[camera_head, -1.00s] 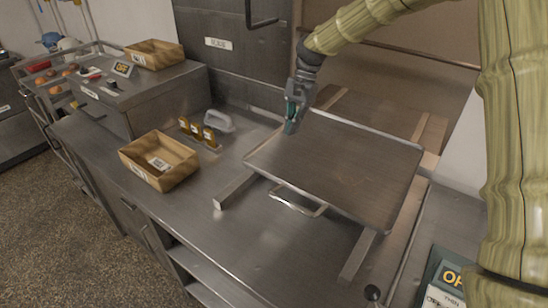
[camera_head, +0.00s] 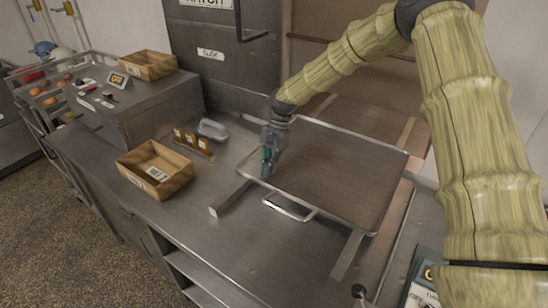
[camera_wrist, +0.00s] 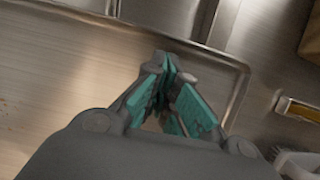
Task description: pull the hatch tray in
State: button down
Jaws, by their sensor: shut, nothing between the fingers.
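The hatch tray (camera_head: 345,170) is a flat metal tray with a raised rim, lying on two metal rails on the counter. Its near edge carries a bar handle (camera_head: 290,208). My gripper (camera_head: 267,172) points down over the tray's near left corner, left of and behind the handle, and is shut and empty. In the wrist view the teal fingertips (camera_wrist: 172,75) come together beside the tray's rim (camera_wrist: 240,80). I cannot tell whether they touch the tray. The handle does not show clearly in the wrist view.
Left of the tray stand a wooden box (camera_head: 156,170), small amber-labelled items (camera_head: 192,140) and a grey-handled tool (camera_head: 212,129). A rail end (camera_head: 228,198) sticks out toward the front. A black knob (camera_head: 358,291) is at the front right. The counter before the handle is clear.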

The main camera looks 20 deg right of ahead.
jog(key=shift+s+a+r, duration=0.1)
jog(key=shift+s+a, duration=0.15)
jog(key=shift+s, duration=0.25)
jog(key=shift+w, duration=0.15)
jog(key=s+a, duration=0.3)
jog(key=s+a+p, duration=0.1)
jog(key=s+a, duration=0.2)
jog(key=a, duration=0.1)
jog(key=s+a, duration=0.3)
jog(key=a, duration=0.1)
jog(key=shift+s+a, duration=0.2)
jog(key=shift+s, duration=0.2)
jog(key=shift+d+p, duration=0.1)
jog(key=shift+p, duration=0.2)
jog(key=w+d, duration=0.3)
jog(key=shift+w+d+r+p, duration=0.1)
jog(key=shift+r+p, duration=0.1)
jog(key=shift+p, duration=0.15)
jog(key=b+v, duration=0.3)
jog(key=v, duration=0.6)
jog(key=shift+r, duration=0.25)
